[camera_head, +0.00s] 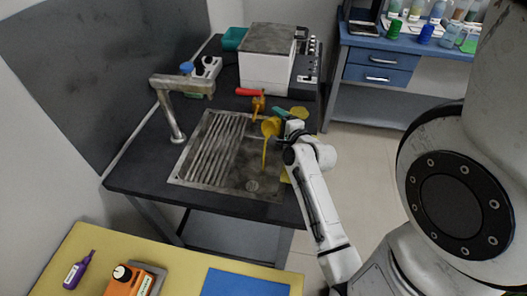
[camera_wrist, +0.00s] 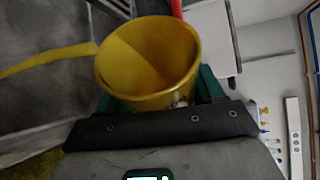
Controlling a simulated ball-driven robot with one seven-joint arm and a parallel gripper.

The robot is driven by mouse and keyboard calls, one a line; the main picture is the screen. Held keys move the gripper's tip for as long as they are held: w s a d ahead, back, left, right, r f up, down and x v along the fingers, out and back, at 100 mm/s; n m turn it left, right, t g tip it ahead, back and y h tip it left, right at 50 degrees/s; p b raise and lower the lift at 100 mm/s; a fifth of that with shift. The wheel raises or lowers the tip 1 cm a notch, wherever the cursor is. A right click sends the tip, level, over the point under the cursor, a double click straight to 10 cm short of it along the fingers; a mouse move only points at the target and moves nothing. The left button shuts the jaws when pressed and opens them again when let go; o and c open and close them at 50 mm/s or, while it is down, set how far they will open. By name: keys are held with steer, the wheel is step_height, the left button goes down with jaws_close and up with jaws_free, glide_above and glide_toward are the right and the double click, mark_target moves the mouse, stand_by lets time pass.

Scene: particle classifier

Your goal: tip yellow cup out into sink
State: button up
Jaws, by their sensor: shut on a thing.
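The yellow cup (camera_head: 270,126) is tilted over the right part of the metal sink (camera_head: 207,172). A thin yellow stream (camera_head: 265,152) runs down from its lip towards the basin. In the wrist view the cup (camera_wrist: 182,55) shows its open mouth, and the yellow stream (camera_wrist: 45,60) leaves its left rim. My gripper (camera_head: 283,122) is shut on the cup, with its teal fingers on either side of the cup wall. The far side of the cup is hidden.
A bent tap (camera_head: 178,88) stands at the sink's left rear. Behind the sink are an orange item (camera_head: 259,104), a red handle (camera_head: 249,92) and a white box-shaped device (camera_head: 267,68).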

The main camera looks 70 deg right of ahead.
mark_target(269, 120)
steer(key=shift+w+a+f+n, duration=0.15)
steer(key=shift+a+n, duration=0.2)
steer(key=shift+n, duration=0.05)
stand_by(0.4)
steer(key=shift+w+a+r+n+h, duration=0.1)
steer(key=shift+a+r+n+h, duration=0.15)
steer(key=shift+r+n+h, duration=0.5)
stand_by(1.0)
steer(key=shift+w+a+r+n+t+h+b, duration=0.1)
steer(key=shift+a+r+n+t+h+b, duration=0.15)
steer(key=shift+n, duration=0.45)
steer(key=shift+w+a+r+n+t+h+b, duration=0.1)
steer(key=shift+a+r+n+t+b, duration=0.2)
steer(key=shift+n, duration=0.35)
stand_by(0.8)
steer(key=shift+w+a+r+n+t+h+b, duration=0.15)
steer(key=shift+a+r+n+t+b, duration=0.1)
steer(key=shift+n+b, duration=0.3)
steer(key=shift+w+a+r+n+t+h+b, duration=0.1)
steer(key=shift+a+n+h+b, duration=0.2)
steer(key=shift+n, duration=0.5)
steer(key=shift+w+a+r+n+t+h+b, duration=0.1)
steer(key=shift+w+a+r+n+t+b, duration=0.1)
steer(key=shift+n+b, duration=0.4)
stand_by(1.4)
